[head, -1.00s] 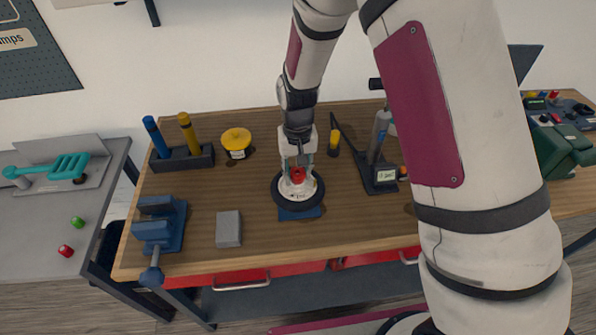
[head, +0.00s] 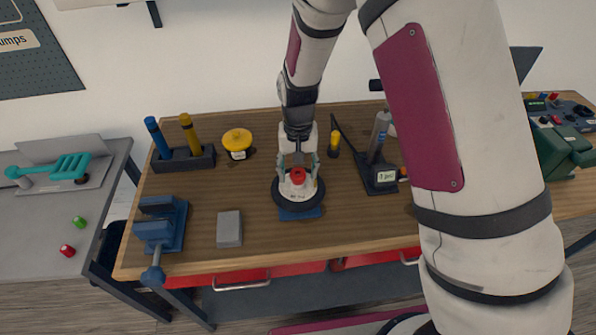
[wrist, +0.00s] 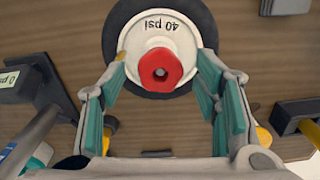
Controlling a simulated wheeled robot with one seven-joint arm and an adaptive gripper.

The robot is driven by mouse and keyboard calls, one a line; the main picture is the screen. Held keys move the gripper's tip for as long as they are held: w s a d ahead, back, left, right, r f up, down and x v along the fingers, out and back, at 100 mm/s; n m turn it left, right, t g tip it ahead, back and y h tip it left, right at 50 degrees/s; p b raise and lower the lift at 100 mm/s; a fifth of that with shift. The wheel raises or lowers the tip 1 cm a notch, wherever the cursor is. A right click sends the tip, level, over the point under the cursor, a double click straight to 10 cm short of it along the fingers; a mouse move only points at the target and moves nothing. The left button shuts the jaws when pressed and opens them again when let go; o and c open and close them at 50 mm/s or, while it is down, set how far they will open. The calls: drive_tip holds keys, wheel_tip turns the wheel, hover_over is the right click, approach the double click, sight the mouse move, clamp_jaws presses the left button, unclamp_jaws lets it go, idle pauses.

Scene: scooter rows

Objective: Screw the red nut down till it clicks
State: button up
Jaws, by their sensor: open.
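The red nut (head: 298,176) sits at the centre of a white wheel hub with a black tyre (head: 300,197), which lies flat on a blue stand (head: 300,214) on the bench. In the wrist view the nut (wrist: 160,69) shows a dark hole in its middle, and the hub (wrist: 158,32) reads "40 psi". My gripper (head: 297,163) is over the wheel with its fingers spread. In the wrist view its teal pads (wrist: 160,85) stand apart on either side, with a gap to the nut. Whether the nut is fully seated cannot be told.
A blue vise (head: 160,228) and grey block (head: 229,229) are left of the wheel. A yellow tin (head: 237,141) and screwdriver rack (head: 184,159) stand behind. A pump with a gauge (head: 381,176) is close on the right. Bench front is clear.

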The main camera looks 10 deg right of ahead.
sight(298, 175)
wheel_tip(298, 175, up, 11)
idle(0.3)
drive_tip(key=n, duration=2.1)
drive_tip(key=shift+n, duration=0.4)
drive_tip(key=shift+o, duration=0.3)
